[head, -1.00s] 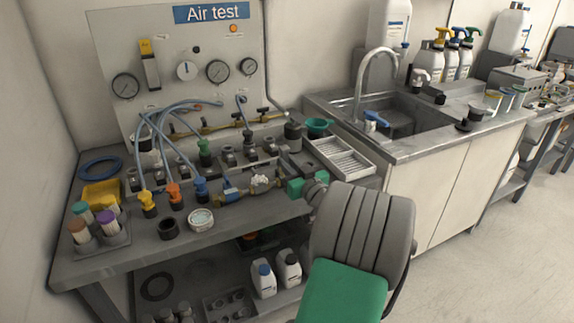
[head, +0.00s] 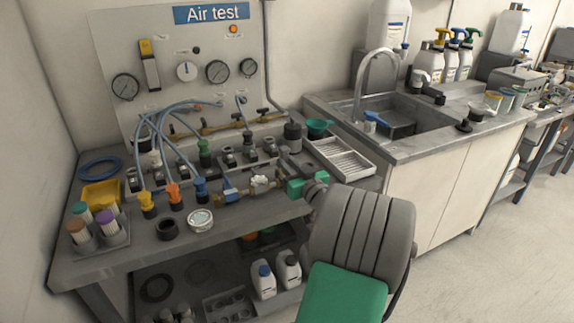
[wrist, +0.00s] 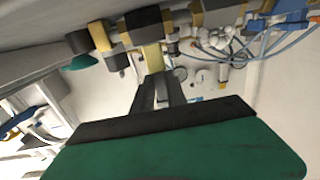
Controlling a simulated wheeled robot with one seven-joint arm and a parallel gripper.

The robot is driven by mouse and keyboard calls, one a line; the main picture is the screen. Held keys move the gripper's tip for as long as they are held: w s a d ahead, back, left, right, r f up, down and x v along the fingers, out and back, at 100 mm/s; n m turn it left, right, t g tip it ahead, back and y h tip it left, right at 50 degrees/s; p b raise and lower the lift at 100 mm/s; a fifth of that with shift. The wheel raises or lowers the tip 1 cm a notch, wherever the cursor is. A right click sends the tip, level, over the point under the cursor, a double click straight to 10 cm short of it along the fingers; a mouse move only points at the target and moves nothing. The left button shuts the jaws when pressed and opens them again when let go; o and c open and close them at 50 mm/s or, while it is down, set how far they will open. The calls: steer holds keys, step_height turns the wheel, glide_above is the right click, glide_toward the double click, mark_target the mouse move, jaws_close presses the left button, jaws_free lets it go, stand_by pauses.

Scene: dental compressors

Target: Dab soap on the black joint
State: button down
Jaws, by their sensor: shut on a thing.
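My gripper (wrist: 152,82) is shut on a small yellowish block (wrist: 152,56), probably a dabber, whose tip points at the pipe. The wrist picture is upside down. A black joint (wrist: 148,22) sits on the brass pipe, with brass parts on either side. The block's tip is right at the joint; I cannot tell touching from a small gap. In the head view, my green hand (head: 308,186) is at the right end of the brass pipe (head: 238,192) and hides part of it. Soap on the joint cannot be made out.
A round white-rimmed dish (head: 200,219) and a black ring (head: 167,230) lie on the bench front. Hoses with yellow, orange and blue fittings stand left of the pipe. A white tray (head: 345,158) and green funnel (head: 319,127) are at the right, beside the sink (head: 400,125).

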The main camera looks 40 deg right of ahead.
steer(key=shift+f, duration=0.2)
step_height(320, 180, up, 7)
steer(key=p, duration=0.3)
steer(key=shift+r, duration=0.15)
